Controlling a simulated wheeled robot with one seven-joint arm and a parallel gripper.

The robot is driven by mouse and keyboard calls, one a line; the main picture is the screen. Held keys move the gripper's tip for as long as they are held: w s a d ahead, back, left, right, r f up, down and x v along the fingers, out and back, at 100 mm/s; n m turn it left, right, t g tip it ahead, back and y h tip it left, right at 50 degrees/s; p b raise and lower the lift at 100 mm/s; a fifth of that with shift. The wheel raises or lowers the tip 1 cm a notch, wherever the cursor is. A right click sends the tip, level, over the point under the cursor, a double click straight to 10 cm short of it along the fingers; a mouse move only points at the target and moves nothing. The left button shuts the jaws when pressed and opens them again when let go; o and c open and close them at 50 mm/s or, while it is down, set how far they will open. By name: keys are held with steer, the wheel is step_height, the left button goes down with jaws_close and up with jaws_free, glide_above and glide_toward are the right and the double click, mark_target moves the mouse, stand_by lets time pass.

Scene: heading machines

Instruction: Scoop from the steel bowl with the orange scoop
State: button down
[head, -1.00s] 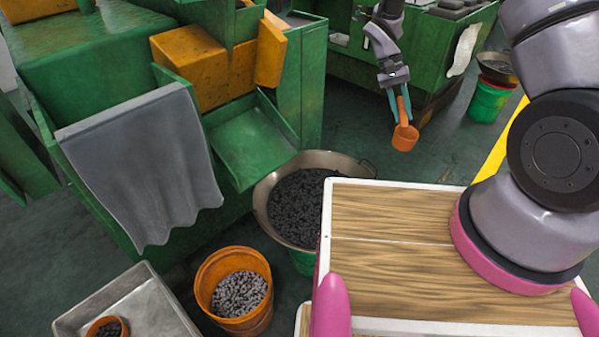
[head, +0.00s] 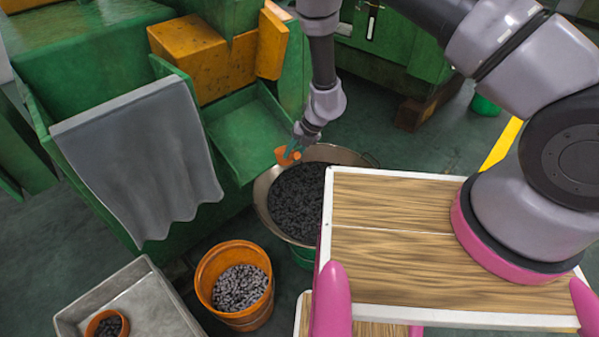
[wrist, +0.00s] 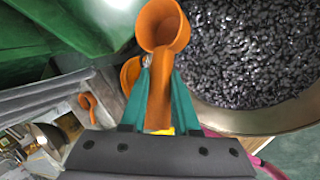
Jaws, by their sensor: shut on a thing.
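The orange scoop (head: 287,156) is held by its handle in my gripper (head: 302,142), over the far left rim of the steel bowl (head: 262,203). The bowl is wide and full of small dark metal pieces (head: 297,200). In the wrist view the scoop (wrist: 163,24) shows its cup at the top, and the teal fingers of my gripper (wrist: 160,95) are shut on its handle. The bowl's rim (wrist: 245,122) and dark pieces (wrist: 255,50) lie to the right of the scoop. The inside of the cup that shows looks empty.
A green machine with a sloping chute (head: 250,135) stands just left of the bowl, with a grey cloth (head: 140,160) on it. My wooden deck covers the bowl's right side. An orange bucket (head: 210,290) of pieces and a grey tray (head: 150,300) stand in front.

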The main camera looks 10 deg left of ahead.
steer(key=w+d+f+m, duration=0.1)
steer(key=d+f+m, duration=0.2)
steer(key=f+m, duration=0.6)
steer(key=w+d+f+m+t, duration=0.1)
steer(key=w+d+f+m, duration=0.1)
steer(key=f+m, duration=0.7)
step_height(320, 180, down, 5)
steer(key=shift+d+r, duration=0.2)
steer(key=shift+d, duration=0.6)
stand_by(0.3)
